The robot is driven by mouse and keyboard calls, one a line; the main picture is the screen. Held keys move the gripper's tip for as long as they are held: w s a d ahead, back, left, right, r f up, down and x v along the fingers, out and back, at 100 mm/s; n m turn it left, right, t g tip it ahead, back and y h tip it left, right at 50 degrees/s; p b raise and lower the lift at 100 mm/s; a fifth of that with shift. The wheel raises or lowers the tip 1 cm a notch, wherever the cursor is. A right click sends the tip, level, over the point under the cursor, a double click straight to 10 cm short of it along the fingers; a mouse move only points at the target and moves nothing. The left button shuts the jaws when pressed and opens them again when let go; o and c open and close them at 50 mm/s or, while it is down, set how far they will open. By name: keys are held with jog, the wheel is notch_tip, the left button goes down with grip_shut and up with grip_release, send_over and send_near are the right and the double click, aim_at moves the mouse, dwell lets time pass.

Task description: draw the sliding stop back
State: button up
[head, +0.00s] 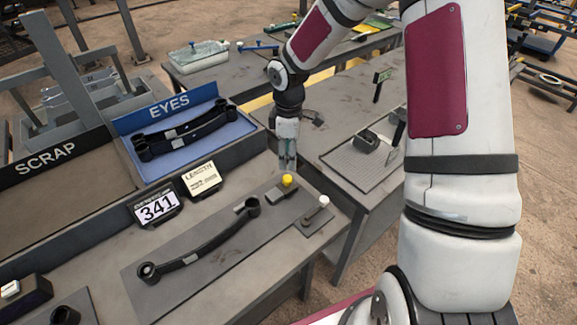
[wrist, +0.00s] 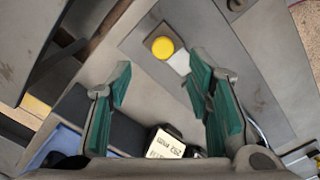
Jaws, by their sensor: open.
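A round yellow knob (head: 287,180) sits on a small grey sliding block (head: 279,192) at the far end of the grey gauge plate (head: 215,268); I take this as the sliding stop. A dark leaf spring with an eye at each end (head: 205,245) lies on the plate, its far eye close to the block. My gripper (head: 287,166) points down just above and behind the knob, apart from it as far as I can tell. In the wrist view my gripper (wrist: 162,82) has its teal fingers spread and empty, with the yellow knob (wrist: 163,47) beyond the tips.
A white-topped knob (head: 323,201) stands on a small dark plate to the right. A "341" display (head: 157,208) and a white card (head: 202,179) stand left of the gauge plate. The blue EYES tray (head: 150,173) holds dark leaf springs. A grey SCRAP bin (head: 60,195) is at left.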

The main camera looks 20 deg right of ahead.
notch_tip(320, 180, up, 4)
jog(key=shift+f, duration=0.2)
dwell(0.4)
jog(key=s+r+m+t+h, duration=0.1)
jog(key=s+r+m, duration=0.3)
jog(key=r, duration=0.5)
jog(key=s+r+m+t+h, duration=0.1)
jog(key=s+r+m, duration=0.1)
jog(key=s+r, duration=0.55)
jog(key=s+a+r+m+t+y, duration=0.1)
jog(key=s+r+m, duration=0.2)
jog(key=s, duration=0.4)
jog(key=s+a+r+m+t+y, duration=0.1)
jog(key=s+a+r+m+t, duration=0.1)
jog(key=s+r, duration=0.3)
jog(key=s+m, duration=0.1)
jog(key=s, duration=0.1)
jog(key=shift+s+m+t, duration=0.3)
jog(key=shift+s, duration=0.05)
